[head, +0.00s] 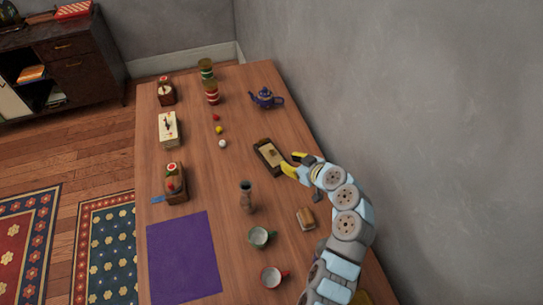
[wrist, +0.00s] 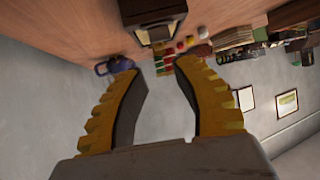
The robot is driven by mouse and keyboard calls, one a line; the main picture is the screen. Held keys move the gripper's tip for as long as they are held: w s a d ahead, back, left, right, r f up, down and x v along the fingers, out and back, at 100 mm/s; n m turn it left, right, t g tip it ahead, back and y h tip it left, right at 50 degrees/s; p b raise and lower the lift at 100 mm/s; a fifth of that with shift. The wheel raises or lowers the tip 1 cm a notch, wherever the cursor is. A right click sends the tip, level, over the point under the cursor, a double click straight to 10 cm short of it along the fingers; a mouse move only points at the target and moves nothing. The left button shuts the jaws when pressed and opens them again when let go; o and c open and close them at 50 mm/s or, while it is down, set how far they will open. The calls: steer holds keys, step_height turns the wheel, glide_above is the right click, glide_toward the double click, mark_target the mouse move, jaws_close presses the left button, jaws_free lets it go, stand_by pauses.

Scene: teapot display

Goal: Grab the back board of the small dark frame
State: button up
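The small dark frame (head: 259,160) is on the wooden table, right of its middle, with a pale panel (head: 274,160) inside its dark border. A small brown piece shows on the panel. I cannot tell whether this panel is the back board. In the wrist view the dark frame (wrist: 150,38) is at the top, partly cut off, beyond my fingertips. My gripper (head: 291,164) is just right of the frame in the head view. Its yellow fingers are apart with nothing between them, as the wrist view also shows (wrist: 164,73).
A blue teapot (head: 265,98) stands behind the frame. A dark vase (head: 246,197), a green cup (head: 262,237), a red cup (head: 272,276) and a brown block (head: 306,218) stand nearer. Three small balls lie left of the frame. The grey wall (head: 420,130) runs along the right.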

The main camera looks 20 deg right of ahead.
mark_target(272, 151)
steer(key=x, duration=0.4)
steer(key=shift+w+a+f, duration=0.1)
steer(key=shift+w+f, duration=0.1)
steer(key=shift+b+x, duration=0.4)
steer(key=shift+x, duration=0.65)
steer(key=shift+w+a, duration=0.25)
steer(key=shift+w, duration=0.95)
steer(key=shift+b+x, duration=0.4)
steer(key=shift+x, duration=0.65)
jaws_close()
